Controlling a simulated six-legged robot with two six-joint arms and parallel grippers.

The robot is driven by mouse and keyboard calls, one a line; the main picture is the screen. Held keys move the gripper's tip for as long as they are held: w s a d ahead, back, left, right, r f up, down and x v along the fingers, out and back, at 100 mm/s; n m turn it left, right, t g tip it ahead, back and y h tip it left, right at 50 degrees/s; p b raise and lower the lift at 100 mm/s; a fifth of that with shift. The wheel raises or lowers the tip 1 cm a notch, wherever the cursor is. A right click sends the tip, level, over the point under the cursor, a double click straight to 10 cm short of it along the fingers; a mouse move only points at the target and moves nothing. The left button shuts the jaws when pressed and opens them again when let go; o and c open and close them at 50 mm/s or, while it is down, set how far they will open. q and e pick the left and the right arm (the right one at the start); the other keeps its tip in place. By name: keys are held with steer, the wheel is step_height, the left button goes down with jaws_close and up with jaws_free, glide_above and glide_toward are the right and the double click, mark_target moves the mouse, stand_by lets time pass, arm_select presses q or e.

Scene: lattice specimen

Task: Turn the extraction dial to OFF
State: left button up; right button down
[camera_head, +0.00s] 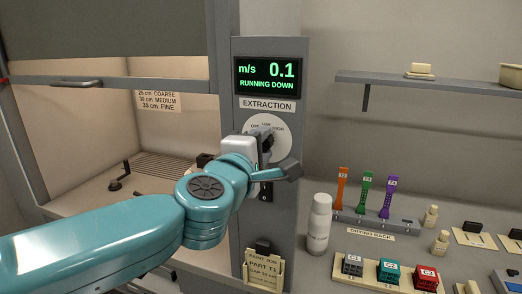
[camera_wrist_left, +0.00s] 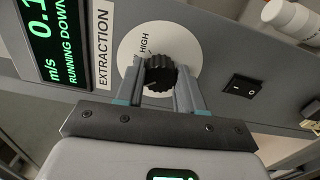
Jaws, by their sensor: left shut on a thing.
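The extraction dial has a round white plate (camera_head: 284,139) with OFF, LOW and HIGH printed on it and a black ribbed knob (camera_wrist_left: 160,72). It is on a grey post under the EXTRACTION label (camera_head: 268,106). My left gripper (camera_wrist_left: 160,82) is shut on the knob, one finger on each side of it. In the head view the gripper hides much of the dial, and I cannot tell which mark the knob points to. The display (camera_head: 270,76) reads 0.1 m/s and RUNNING DOWN. My right gripper is in neither view.
A black rocker switch (camera_wrist_left: 242,88) is beside the dial. A card holder (camera_head: 263,270) is low on the post. A white bottle (camera_head: 319,224) and a drying rack (camera_head: 376,222) with coloured tools stand to the right. The hood sash (camera_head: 110,83) is partly raised at left.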

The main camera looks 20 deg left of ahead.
arm_select(q)
steer(key=shift+f+n, duration=0.1)
steer(key=shift+n, duration=0.5)
steer(key=o, duration=1)
steer(key=shift+o, duration=0.2)
steer(key=s, duration=1.6)
steer(key=shift+s+a, duration=0.2)
steer(key=shift+a, duration=0.1)
